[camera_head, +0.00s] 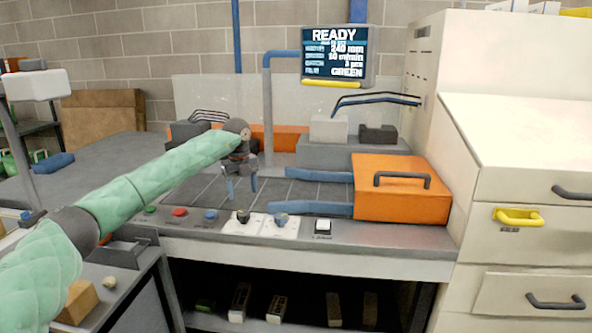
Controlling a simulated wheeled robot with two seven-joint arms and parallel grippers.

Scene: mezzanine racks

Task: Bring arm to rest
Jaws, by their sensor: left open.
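My left arm, in a pale green quilted sleeve, reaches in from the lower left of the head view. Its left gripper (241,191) points down with its fingers apart, above the dark grid bed of the machine (310,193). Nothing shows between the fingers. Whether the fingertips touch the bed, I cannot tell. My right gripper is not in view.
An orange box with a handle (402,190) sits right of the bed beside blue rails. Coloured buttons and knobs (242,216) line the front panel. A screen (335,55) reading READY hangs behind. White drawers (535,215) stand at right. A shelf (250,322) below holds small boxes.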

